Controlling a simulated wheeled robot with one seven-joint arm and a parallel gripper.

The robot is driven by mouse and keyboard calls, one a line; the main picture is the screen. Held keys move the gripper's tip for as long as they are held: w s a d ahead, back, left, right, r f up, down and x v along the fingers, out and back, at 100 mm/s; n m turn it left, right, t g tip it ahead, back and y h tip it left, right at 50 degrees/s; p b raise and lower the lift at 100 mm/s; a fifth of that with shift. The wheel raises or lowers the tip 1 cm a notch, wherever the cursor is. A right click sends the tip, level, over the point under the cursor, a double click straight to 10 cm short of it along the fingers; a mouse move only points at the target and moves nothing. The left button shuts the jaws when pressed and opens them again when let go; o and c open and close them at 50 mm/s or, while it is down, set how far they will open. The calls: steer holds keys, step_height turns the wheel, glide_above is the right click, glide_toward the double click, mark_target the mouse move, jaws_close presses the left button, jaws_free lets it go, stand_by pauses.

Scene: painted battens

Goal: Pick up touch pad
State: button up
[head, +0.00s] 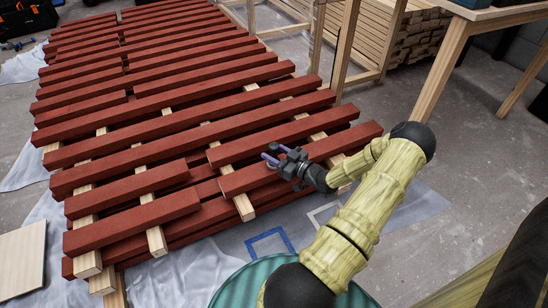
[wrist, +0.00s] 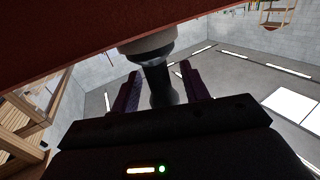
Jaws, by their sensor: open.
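My gripper (head: 275,153) is at the right part of the red battens, close over one of them in the head view. Its two purple fingers are apart, and they also show in the wrist view (wrist: 160,72). In the wrist view a thing with a pale, rounded head and a dark stem, possibly the touch pad (wrist: 148,48), stands between and just beyond the fingers. The stem lies between the fingers with no clear contact. I cannot make out the touch pad in the head view.
Rows of red battens (head: 150,130) lie across bare wooden supports (head: 244,207). A blue square outline (head: 270,244) and a pale one lie on the sheet below. A green round top (head: 238,291) is at the front. A wooden table (head: 440,75) stands at right.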

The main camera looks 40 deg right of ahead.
steer(key=shift+c, duration=0.3)
jaws_close()
step_height(320, 180, up, 10)
steer(key=p, duration=0.6)
